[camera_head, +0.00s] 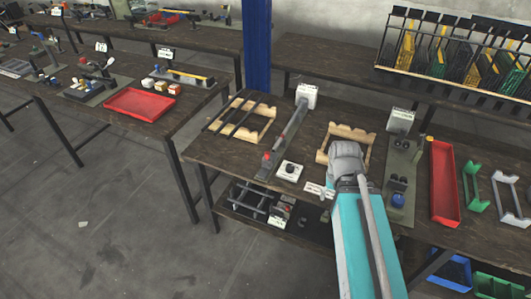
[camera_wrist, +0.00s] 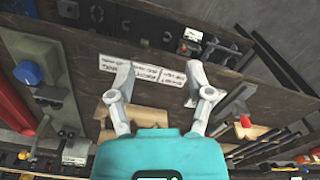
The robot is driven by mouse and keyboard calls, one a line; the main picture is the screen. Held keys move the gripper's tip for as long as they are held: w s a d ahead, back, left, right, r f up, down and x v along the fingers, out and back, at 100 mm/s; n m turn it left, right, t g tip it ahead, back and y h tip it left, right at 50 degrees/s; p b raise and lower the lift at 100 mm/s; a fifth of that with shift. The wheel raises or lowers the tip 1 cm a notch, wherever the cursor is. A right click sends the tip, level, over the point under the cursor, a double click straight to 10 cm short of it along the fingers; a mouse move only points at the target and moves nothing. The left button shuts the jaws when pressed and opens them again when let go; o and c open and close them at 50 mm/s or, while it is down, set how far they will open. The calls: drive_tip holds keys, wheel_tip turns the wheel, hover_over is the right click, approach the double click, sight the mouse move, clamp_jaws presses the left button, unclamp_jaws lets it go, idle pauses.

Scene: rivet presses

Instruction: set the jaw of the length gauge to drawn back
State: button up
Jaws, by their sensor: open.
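The length gauge seems to be the long narrow grey fixture (camera_head: 285,138) on the near table in the head view. It has a slim rail and a red part at its front end. I cannot make out its jaw's position. My gripper (camera_wrist: 160,75) is open and empty in the wrist view, its two pale fingers spread above the dark tabletop. In the head view, my arm reaches over the table to the right of the gauge, and the fingertips are hidden there.
A small white box with a black knob (camera_head: 289,170) stands right of the gauge's front end. Wooden racks (camera_head: 240,118) flank it. Farther right are a fixture with a blue knob (camera_head: 397,200) and a red tray (camera_head: 445,185). White labels (camera_wrist: 140,68) lie near my fingers.

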drive_tip(key=w+a+r+n+p, duration=0.25)
drive_tip(key=w+a, duration=0.45)
drive_tip(key=w, duration=0.6)
wheel_tip(320, 180, up, 4)
drive_tip(key=n+p, duration=0.3)
drive_tip(key=p, duration=0.1)
hover_over(267, 153)
drive_tip(key=shift+w+f+m, duration=0.1)
drive_tip(key=shift+m, duration=0.15)
drive_tip(key=shift+f, duration=0.1)
wheel_tip(267, 153, down, 14)
drive_tip(key=b, duration=1.4)
drive_tip(key=shift+r, duration=0.2)
drive_tip(key=shift+c, duration=0.2)
clamp_jaws()
